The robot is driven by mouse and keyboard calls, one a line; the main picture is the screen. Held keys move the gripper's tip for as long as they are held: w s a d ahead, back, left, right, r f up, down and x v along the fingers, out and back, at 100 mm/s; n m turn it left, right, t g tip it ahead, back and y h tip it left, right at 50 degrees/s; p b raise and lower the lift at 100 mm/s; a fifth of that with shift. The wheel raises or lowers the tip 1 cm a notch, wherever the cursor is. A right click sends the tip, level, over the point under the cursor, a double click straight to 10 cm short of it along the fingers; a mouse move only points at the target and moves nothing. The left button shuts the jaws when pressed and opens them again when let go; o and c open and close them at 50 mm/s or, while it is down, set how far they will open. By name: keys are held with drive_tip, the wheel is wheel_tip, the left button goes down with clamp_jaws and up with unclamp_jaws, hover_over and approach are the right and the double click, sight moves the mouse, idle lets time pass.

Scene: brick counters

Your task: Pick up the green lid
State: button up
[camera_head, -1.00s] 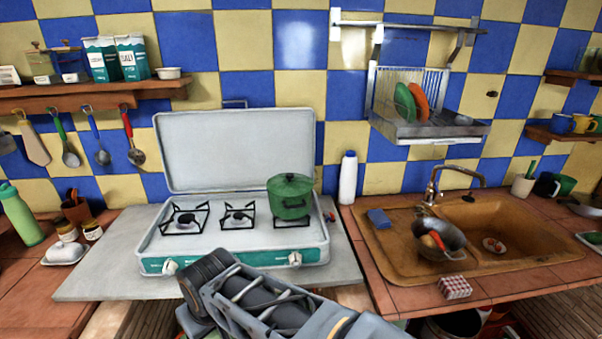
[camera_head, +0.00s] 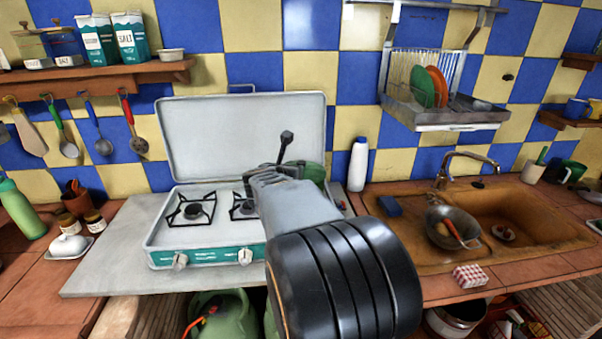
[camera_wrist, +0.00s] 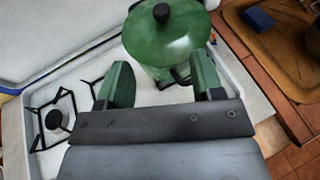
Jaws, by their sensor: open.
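The green lid (camera_wrist: 168,38), with a dark round knob, sits on the green pot (camera_wrist: 166,74) on the stove's right burner. My gripper (camera_wrist: 163,72) is open in the wrist view, its two green-padded fingers apart and nothing between them that I can see gripped. The lid lies just beyond the fingertips there. In the head view my gripper (camera_head: 280,165) is over the stove and in front of the pot. Only a green part of the pot or lid shows behind it there; the rest is hidden.
The stove (camera_head: 165,240) has its cover (camera_head: 230,125) standing up behind the burners. A white bottle (camera_head: 357,165) stands to the right of the stove. The sink (camera_head: 510,225) holds a metal pan (camera_head: 450,222). A dish rack (camera_head: 420,85) hangs above. Several utensils hang at left.

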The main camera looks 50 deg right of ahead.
drive_tip(key=x, duration=0.7)
drive_tip(key=shift+d+f, duration=0.15)
drive_tip(key=shift+d, duration=0.15)
drive_tip(key=shift+p+x, duration=0.5)
drive_tip(key=shift+x, duration=2.2)
drive_tip(key=c, duration=1.1)
